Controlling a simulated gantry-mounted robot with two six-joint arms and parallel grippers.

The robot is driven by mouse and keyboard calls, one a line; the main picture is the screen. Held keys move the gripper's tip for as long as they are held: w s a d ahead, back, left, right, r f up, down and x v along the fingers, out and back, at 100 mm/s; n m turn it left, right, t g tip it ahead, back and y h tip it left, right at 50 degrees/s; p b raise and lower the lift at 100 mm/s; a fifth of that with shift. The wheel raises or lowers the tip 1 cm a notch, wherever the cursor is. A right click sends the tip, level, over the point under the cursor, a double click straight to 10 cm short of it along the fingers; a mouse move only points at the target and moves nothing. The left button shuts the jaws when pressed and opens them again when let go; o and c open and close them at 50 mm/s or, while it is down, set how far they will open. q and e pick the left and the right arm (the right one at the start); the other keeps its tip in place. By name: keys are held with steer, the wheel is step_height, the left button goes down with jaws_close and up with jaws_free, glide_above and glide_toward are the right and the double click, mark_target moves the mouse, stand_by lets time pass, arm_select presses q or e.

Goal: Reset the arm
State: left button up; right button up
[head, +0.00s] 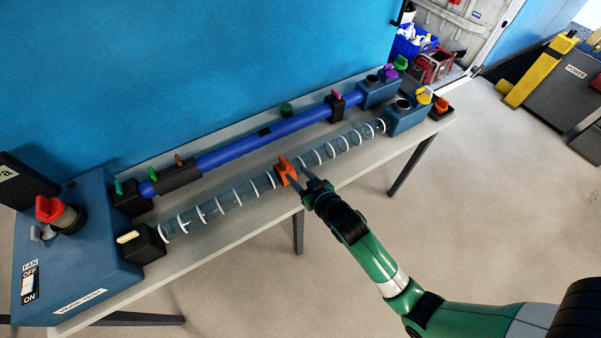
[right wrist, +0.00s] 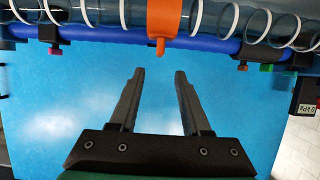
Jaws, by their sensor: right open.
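My right gripper (head: 294,177) is in the head view at the middle of the table's front edge, close to an orange clamp piece (head: 286,170) on the clear ringed duct (head: 240,192). In the right wrist view my right gripper (right wrist: 158,75) has its two fingers apart with nothing between them. The orange piece (right wrist: 161,22) hangs beyond the fingertips there, with a visible gap. My left gripper is not in view.
A blue pipe (head: 265,136) runs behind the clear duct on the table (head: 225,238). A blue fan box (head: 80,255) stands at the left end, and blue end blocks (head: 408,116) at the right. Open floor (head: 500,200) lies in front.

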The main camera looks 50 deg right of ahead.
steer(key=shift+s+a+r, duration=0.2)
steer(key=shift+s+r, duration=0.05)
steer(key=shift+s, duration=0.3)
